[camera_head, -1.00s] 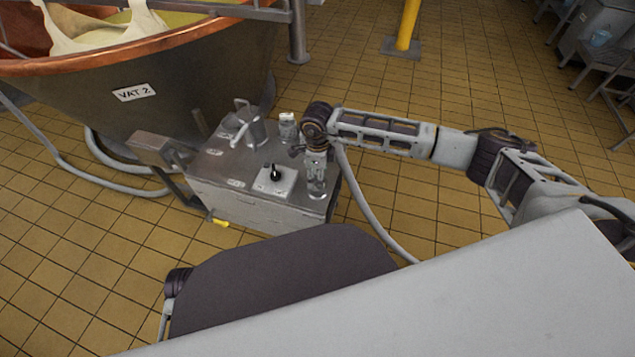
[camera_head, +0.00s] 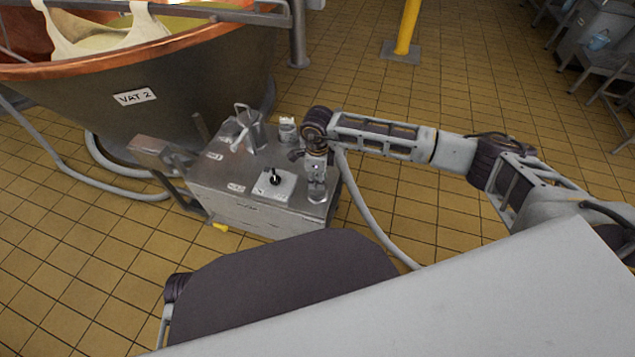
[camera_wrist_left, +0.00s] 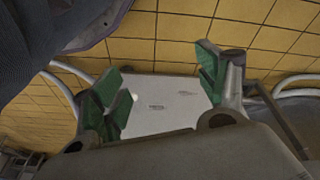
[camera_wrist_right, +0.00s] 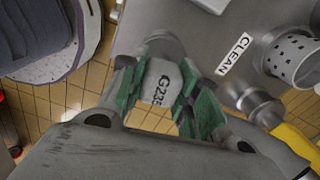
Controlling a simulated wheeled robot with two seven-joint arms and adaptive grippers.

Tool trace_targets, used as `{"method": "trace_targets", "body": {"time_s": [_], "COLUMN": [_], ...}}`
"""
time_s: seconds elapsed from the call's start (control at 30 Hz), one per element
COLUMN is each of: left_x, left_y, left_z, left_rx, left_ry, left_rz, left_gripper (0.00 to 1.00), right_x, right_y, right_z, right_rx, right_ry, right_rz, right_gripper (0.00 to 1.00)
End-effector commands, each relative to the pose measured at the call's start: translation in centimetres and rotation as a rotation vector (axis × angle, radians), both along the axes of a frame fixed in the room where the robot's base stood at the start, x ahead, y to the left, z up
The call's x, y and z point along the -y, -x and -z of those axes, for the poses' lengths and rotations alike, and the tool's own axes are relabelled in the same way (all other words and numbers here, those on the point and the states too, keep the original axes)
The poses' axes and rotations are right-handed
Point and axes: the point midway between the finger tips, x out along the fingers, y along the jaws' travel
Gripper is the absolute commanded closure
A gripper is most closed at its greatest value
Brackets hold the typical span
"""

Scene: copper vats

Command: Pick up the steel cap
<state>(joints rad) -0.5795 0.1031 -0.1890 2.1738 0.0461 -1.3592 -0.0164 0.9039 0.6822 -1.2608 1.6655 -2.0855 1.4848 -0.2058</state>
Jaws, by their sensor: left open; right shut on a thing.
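The steel cap (camera_wrist_right: 160,82) is a grey metal piece marked with "G235" lettering, seen between the green-padded fingers in the right wrist view. My right gripper (camera_wrist_right: 162,100) is shut on it. In the head view, my right gripper (camera_head: 317,188) points down at the near right corner of the steel cabinet top (camera_head: 238,172). The cap is small there, and I cannot tell whether it still touches the top. My left gripper (camera_wrist_left: 163,90) is open and empty in the left wrist view, with the pale cabinet side beyond its fingers. It is not visible in the head view.
A metal jug (camera_head: 247,130), a small steel cup (camera_head: 288,130) and a black knob on a pale plate (camera_head: 276,184) are on the cabinet. A copper-rimmed vat (camera_head: 180,85) stands behind left. A hose (camera_head: 365,210) runs right of the cabinet. Tiled floor is open on the right.

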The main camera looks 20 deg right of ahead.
Motion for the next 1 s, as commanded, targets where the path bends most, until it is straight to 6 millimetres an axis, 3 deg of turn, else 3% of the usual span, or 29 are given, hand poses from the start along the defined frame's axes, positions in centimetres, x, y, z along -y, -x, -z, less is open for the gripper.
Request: {"method": "trace_targets", "body": {"time_s": [0.27,0.8,1.0], "left_x": [-0.1,-0.6,-0.6], "left_y": [0.0,0.1,0.3], "left_z": [-0.1,1.8,2.4], "left_rx": [-0.001,-0.034,-0.043], "left_ry": [-0.002,-0.022,-0.023], "left_rz": [0.000,-0.003,-0.003], "left_gripper": [0.26,0.26,0.26], "right_x": [0.0,0.0,0.0], "right_y": [-0.1,-0.1,0.0], "right_z": [-1.4,-8.7,-9.9], "right_rx": [0.004,0.004,0.000], "right_ry": [-0.001,-0.001,0.000], "right_rz": [0.000,0.000,0.000], "right_gripper": [0.97,0.97,0.97]}}
